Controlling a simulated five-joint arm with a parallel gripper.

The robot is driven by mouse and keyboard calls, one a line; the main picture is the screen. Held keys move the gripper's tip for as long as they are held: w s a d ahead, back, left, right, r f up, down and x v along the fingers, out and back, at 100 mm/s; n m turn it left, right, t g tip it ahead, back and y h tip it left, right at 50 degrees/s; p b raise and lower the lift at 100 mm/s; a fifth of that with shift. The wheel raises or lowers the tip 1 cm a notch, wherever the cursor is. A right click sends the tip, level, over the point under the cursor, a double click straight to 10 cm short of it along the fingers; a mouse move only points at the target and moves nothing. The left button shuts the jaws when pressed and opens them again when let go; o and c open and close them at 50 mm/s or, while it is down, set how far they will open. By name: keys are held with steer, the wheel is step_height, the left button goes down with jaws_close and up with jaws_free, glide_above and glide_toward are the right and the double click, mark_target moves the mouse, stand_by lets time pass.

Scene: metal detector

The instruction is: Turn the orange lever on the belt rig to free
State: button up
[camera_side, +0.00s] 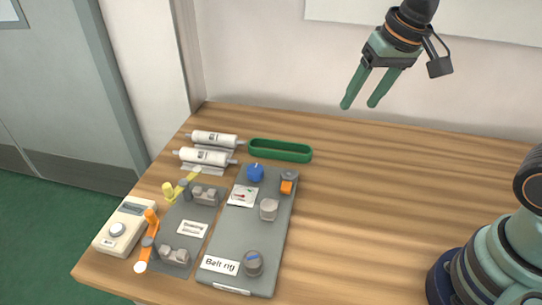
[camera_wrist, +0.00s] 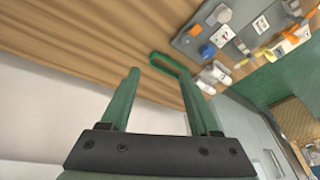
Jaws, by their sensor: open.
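The grey belt rig panel (camera_side: 233,245) lies on the left part of the table, with a "Belt rig" label (camera_side: 220,265) near its front. Its small orange lever (camera_side: 287,187) is at the far right corner, below a grey pivot. The lever also shows as an orange patch in the wrist view (camera_wrist: 195,30), too small to read its setting. My gripper (camera_side: 360,104) is open and empty, high above the table and to the right of the panel. In the wrist view both fingers (camera_wrist: 160,76) are apart with nothing between them.
The panel also carries a blue knob (camera_side: 256,172), a gauge (camera_side: 242,195) and grey knobs. Left of it is a plate with another orange lever (camera_side: 150,240) and a yellow one (camera_side: 180,189). A green tray (camera_side: 280,150) and white rollers (camera_side: 205,156) lie behind.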

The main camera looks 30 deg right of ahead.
steer(key=w+a+f+m+g, duration=0.2)
steer(key=w+a+f+m, duration=0.1)
steer(key=w+a, duration=0.15)
steer(key=m+g, duration=0.2)
steer(key=m, duration=0.1)
glide_above(287, 185)
step_height(287, 185, down, 6)
step_height(287, 185, down, 12)
steer(key=shift+f, duration=0.15)
jaws_close()
